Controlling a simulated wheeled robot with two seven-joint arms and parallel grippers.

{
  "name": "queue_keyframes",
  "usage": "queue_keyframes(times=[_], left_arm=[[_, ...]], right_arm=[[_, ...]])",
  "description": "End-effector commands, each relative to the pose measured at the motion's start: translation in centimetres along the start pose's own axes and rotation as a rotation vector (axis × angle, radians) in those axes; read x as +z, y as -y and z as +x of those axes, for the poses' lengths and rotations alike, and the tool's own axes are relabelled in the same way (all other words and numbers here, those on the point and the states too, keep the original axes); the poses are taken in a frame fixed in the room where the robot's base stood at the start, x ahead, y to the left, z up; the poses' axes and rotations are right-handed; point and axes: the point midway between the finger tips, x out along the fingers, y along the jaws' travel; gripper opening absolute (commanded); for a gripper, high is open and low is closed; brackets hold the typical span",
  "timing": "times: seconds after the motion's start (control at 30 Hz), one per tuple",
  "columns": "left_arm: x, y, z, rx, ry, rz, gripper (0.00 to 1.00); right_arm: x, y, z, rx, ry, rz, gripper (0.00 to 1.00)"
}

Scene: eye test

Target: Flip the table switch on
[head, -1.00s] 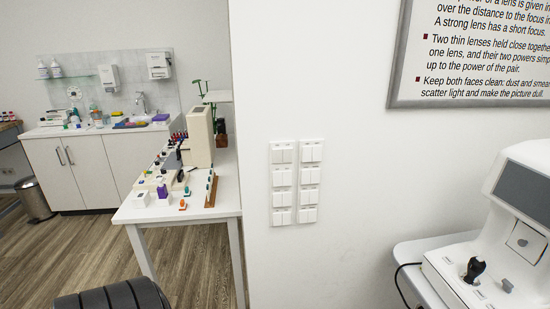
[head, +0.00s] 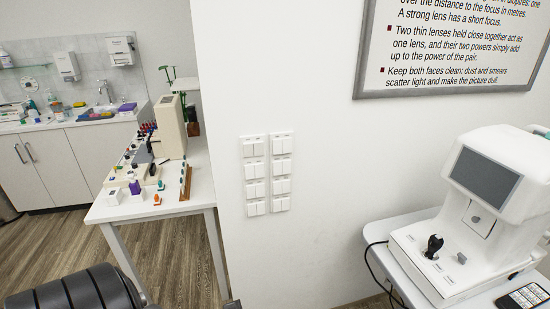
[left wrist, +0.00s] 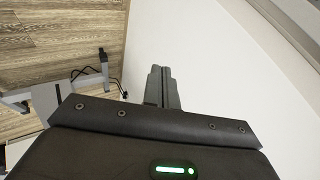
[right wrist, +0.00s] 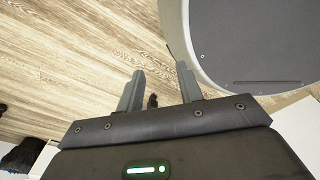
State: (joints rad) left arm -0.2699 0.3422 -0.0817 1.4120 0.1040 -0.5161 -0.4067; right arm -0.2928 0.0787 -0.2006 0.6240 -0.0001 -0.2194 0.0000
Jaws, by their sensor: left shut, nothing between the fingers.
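Two upright columns of white wall switches, a left column (head: 254,175) and a right column (head: 281,171), are fixed to the white wall in the middle of the head view. Each column has several rockers under a small label plate. The labels are too small to read, so I cannot tell which is the table switch or how it is set. My left gripper (left wrist: 162,87) is shut and empty beside a white wall surface in the left wrist view. My right gripper (right wrist: 158,84) is open and empty above wood floor. Neither gripper shows in the head view.
A white instrument (head: 475,215) with a grey screen stands on a small table (head: 378,232) at right. A white table (head: 140,210) with small lens items stands left of the wall's edge. A dark ribbed rounded thing (head: 75,294) is at bottom left. A framed poster (head: 450,50) hangs above.

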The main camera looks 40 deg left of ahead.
Motion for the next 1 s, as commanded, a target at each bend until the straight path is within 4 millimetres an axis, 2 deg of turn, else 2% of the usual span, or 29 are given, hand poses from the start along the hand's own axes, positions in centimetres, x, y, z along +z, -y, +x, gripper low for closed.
queue_keyframes(times=[0.03, 0.07, 0.1, 0.17, 0.2, 0.27, 0.3, 0.33, 0.4, 0.5, 0.6, 0.73, 1.0], left_arm=[[-4.0, 5.8, -2.8, -0.076, -0.059, 0.056, 0.0], [-6.0, 8.7, -4.3, -0.118, -0.087, 0.092, 0.0], [-8.6, 12.3, -6.7, -0.174, -0.125, 0.138, 0.0], [-12.4, 17.1, -10.7, -0.258, -0.18, 0.207, 0.0], [-14.8, 19.9, -13.7, -0.312, -0.214, 0.254, 0.0], [-17.9, 23.4, -18.2, -0.389, -0.261, 0.318, 0.0], [-19.8, 25.3, -21.3, -0.436, -0.291, 0.359, 0.0], [-21.0, 26.5, -23.5, -0.47, -0.31, 0.388, 0.0], [-23.3, 28.5, -28.2, -0.539, -0.352, 0.448, 0.0], [-25.6, 30.2, -33.6, -0.614, -0.396, 0.515, 0.0], [-26.7, 30.9, -37.0, -0.661, -0.425, 0.556, 0.0], [-27.3, 31.1, -38.8, -0.686, -0.439, 0.58, 0.0], [-27.3, 31.1, -38.9, -0.688, -0.44, 0.58, 0.0]], right_arm=[[0.0, 0.0, -1.5, 0.0, 0.002, 0.0, 0.36], [0.0, 0.0, -1.9, 0.0, 0.002, 0.0, 0.36], [0.0, 0.0, -2.4, 0.0, 0.004, 0.0, 0.36], [0.1, 0.0, -3.2, 0.0, 0.006, 0.0, 0.36], [0.2, 0.0, -3.7, -0.001, 0.008, 0.0, 0.36], [0.4, 0.0, -4.3, -0.001, 0.011, 0.0, 0.36], [0.5, 0.0, -4.8, -0.001, 0.013, 0.0, 0.36], [0.5, 0.0, -5.0, -0.001, 0.013, 0.0, 0.36], [0.5, 0.0, -5.6, -0.001, 0.014, 0.0, 0.36], [0.4, -0.1, -6.1, -0.001, 0.014, 0.0, 0.36], [0.4, -0.1, -6.4, 0.0, 0.014, 0.0, 0.36], [0.4, -0.1, -6.5, 0.0, 0.014, 0.0, 0.36], [0.2, -0.1, -6.4, 0.0, 0.013, 0.001, 0.36]])
